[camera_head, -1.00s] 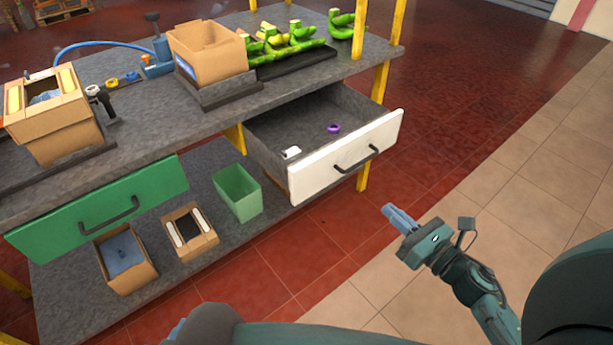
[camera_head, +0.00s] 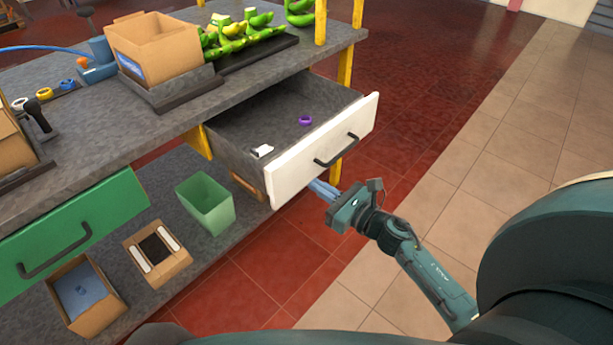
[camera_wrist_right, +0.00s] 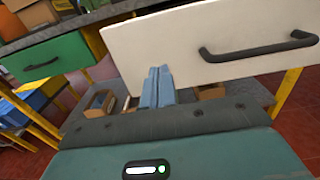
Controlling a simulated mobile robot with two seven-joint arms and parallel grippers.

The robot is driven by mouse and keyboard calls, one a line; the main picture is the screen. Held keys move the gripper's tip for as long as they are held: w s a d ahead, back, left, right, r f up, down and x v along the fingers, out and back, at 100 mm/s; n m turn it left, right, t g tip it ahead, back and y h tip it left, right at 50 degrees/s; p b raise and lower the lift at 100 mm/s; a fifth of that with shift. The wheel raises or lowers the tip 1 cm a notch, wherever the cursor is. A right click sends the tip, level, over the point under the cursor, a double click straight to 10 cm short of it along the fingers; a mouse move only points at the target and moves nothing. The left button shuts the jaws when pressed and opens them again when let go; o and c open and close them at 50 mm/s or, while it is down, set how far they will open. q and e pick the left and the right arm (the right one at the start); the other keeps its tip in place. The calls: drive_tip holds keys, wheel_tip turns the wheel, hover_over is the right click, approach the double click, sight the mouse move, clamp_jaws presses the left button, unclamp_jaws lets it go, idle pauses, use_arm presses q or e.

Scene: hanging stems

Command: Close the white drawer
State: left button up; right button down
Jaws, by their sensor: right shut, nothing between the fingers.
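The white drawer (camera_head: 290,172) stands pulled out from under the right end of the grey workbench. It has a dark bar handle (camera_head: 336,150) on its front. Inside lie a purple ring (camera_head: 305,120) and a small white item (camera_head: 262,151). My right gripper (camera_head: 322,188) is shut and empty, just in front of the drawer's lower front edge. In the right wrist view the blue fingers (camera_wrist_right: 157,86) overlap the lower left part of the white drawer front (camera_wrist_right: 190,40), with the handle (camera_wrist_right: 258,50) to the right; I cannot tell if they touch. My left gripper is not in view.
A green drawer (camera_head: 75,230) is on the left. The benchtop carries a cardboard box (camera_head: 155,50) and green bananas (camera_head: 240,35). A green bin (camera_head: 205,205) and open boxes stand on the lower shelf. The tiled floor to the right (camera_head: 500,120) is clear.

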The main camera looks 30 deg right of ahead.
sight(296, 173)
drive_tip(key=x, duration=0.4)
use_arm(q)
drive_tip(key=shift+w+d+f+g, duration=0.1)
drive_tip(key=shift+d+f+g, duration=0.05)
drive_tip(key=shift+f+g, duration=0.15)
use_arm(e)
drive_tip(key=shift+w+a, duration=0.1)
drive_tip(key=shift+w, duration=0.05)
drive_tip(key=shift+w, duration=0.1)
